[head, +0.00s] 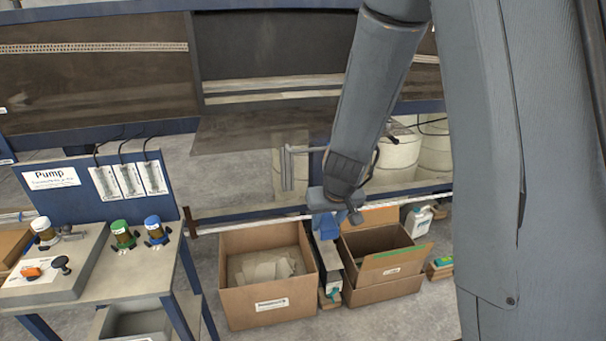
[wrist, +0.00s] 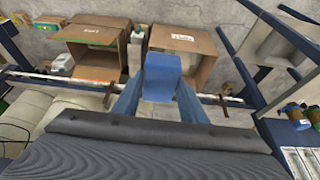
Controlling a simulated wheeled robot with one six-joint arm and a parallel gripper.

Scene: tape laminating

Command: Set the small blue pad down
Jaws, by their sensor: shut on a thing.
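The small blue pad (wrist: 162,77) is gripped between the blue fingers of my gripper (wrist: 157,96) in the wrist view. In the head view my gripper (head: 336,205) hangs down with the pad (head: 326,227) at its tips. The pad appears above the gap between two cardboard boxes, and I see nothing touching it from below. How high it is above the boxes I cannot tell. The inner faces of the fingers are hidden by the pad.
The left cardboard box (head: 272,305) holds pale sheets; the right box (head: 385,288) has open flaps. A narrow grey stand (head: 331,276) is between them. A horizontal rail (head: 250,216) runs behind. The pump table (head: 130,272) with small pots stands at left. White drums (head: 398,160) stand behind my arm.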

